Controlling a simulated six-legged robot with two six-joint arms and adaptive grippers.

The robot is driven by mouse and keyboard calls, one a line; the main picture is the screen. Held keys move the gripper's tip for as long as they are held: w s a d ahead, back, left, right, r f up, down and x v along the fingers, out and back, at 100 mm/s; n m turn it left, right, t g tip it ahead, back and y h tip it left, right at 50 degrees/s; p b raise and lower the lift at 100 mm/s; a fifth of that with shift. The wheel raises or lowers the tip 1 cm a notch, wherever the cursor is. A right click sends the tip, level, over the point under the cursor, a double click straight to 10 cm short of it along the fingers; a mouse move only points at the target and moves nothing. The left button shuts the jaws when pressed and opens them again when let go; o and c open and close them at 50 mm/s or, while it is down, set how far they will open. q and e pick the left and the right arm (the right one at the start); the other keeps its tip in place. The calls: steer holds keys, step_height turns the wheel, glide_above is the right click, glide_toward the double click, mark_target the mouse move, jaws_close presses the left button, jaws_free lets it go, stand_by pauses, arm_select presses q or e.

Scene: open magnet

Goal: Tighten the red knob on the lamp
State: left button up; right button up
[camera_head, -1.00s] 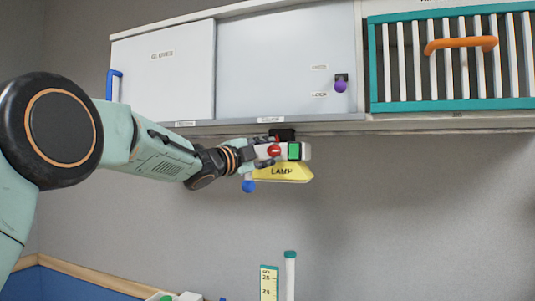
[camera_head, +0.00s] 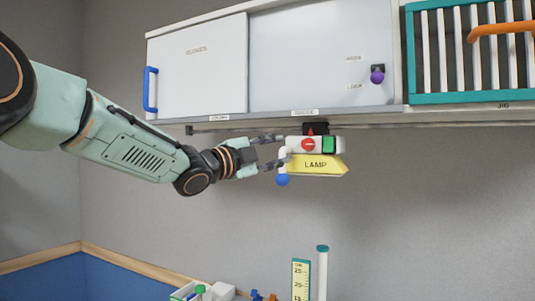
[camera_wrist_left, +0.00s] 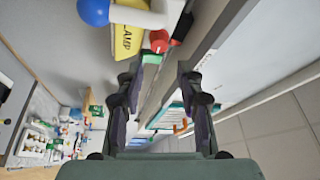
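The lamp (camera_head: 316,164) hangs under the wall cabinet, with a yellow shade marked LAMP and a white body. A blue ball (camera_head: 283,180) is at the lamp's lower left. My left gripper (camera_head: 277,151) is just left of the lamp, its fingers apart and pointing toward it. In the left wrist view the red knob (camera_wrist_left: 159,40) is beyond the fingertips (camera_wrist_left: 168,63), with nothing between the fingers. My right gripper is not in view.
The cabinet's white sliding doors (camera_head: 200,70) are above, with a blue handle (camera_head: 151,90) and a purple knob (camera_head: 377,76). A teal rack (camera_head: 455,98) is at the right. A gauge (camera_head: 300,280) and white tube (camera_head: 322,275) stand below. Wall space under the lamp is clear.

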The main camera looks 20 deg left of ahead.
arm_select(q)
steer(key=shift+v, duration=1.25)
steer(key=shift+w, duration=0.1)
